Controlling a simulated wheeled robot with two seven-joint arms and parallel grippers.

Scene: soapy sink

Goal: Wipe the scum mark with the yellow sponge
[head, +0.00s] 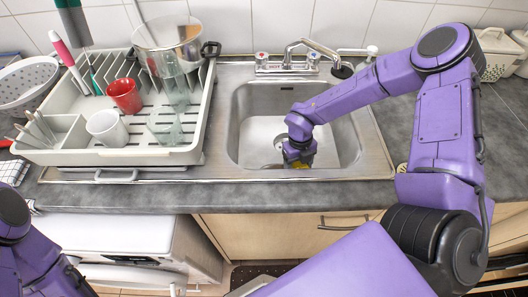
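My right arm reaches in from the right, and my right gripper (299,156) points down into the steel sink (344,130), low over the front part of its basin. A small patch of the yellow sponge (301,162) shows directly under the gripper. The wrist hides the fingertips, so I cannot see whether they close on the sponge. I cannot make out a scum mark; the gripper and forearm cover part of the basin. My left arm shows only at the lower left, and its gripper is out of view.
The tap (318,48) stands behind the sink. The grey counter's front edge (250,195) is clear.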

